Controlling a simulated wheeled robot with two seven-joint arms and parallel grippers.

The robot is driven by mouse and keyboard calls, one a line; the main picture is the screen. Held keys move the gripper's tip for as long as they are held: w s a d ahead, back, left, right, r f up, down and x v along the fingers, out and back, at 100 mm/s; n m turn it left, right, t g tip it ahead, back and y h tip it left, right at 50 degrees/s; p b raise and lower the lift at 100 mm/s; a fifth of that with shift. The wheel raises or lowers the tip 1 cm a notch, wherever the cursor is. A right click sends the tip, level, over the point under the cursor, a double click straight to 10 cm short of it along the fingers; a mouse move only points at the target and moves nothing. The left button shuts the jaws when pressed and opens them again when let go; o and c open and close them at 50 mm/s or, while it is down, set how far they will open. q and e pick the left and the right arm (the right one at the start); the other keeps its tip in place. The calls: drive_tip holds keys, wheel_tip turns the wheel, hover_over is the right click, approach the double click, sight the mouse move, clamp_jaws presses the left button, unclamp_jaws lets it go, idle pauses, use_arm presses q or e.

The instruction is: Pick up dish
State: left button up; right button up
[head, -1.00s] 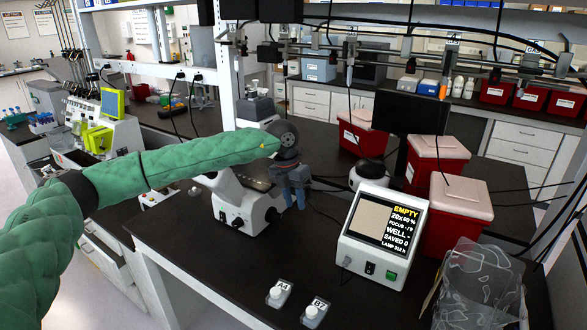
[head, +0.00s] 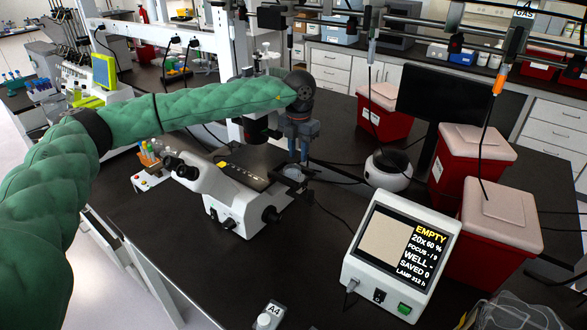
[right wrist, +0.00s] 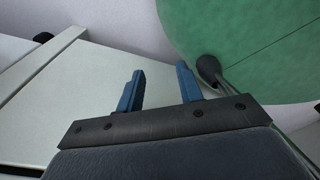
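A small, clear round shape that looks like the dish (head: 292,173) is on the dark bench, just right of the microscope stage. It is small and partly hidden, so its edges are hard to make out. My left gripper (head: 300,158) points down right above it, with its two blue fingers apart. I cannot tell whether the fingertips touch the dish. My right gripper (right wrist: 160,90) shows in the right wrist view with its blue fingers apart and nothing between them. It is not visible in the head view.
The white microscope (head: 227,190) stands close left of the left gripper. A white round device (head: 388,172) is to the right. A screen unit reading EMPTY (head: 400,255) stands in front. Red bins (head: 466,165) line the right.

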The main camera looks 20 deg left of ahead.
sight(300, 171)
use_arm(q)
drive_tip(key=shift+f, duration=0.3)
drive_tip(key=shift+w+f, duration=0.25)
drive_tip(key=shift+f, duration=0.2)
drive_tip(key=shift+f+p, duration=0.1)
drive_tip(key=shift+p, duration=0.35)
drive_tip(key=shift+d+f+p, duration=0.1)
drive_tip(key=shift+f+p, duration=0.25)
drive_tip(key=shift+p, duration=0.35)
drive_tip(key=shift+f+p, duration=0.25)
drive_tip(key=shift+p, duration=0.2)
drive_tip(key=shift+d+f+p, duration=0.1)
drive_tip(key=shift+f+p, duration=0.3)
drive_tip(key=shift+w+f+p, duration=0.15)
drive_tip(key=shift+f+p, duration=0.45)
drive_tip(key=shift+f, duration=0.8)
use_arm(e)
drive_tip(key=s+r, duration=0.3)
drive_tip(key=s, duration=0.2)
drive_tip(key=shift+d+r, duration=0.35)
drive_tip(key=shift+d, duration=0.1)
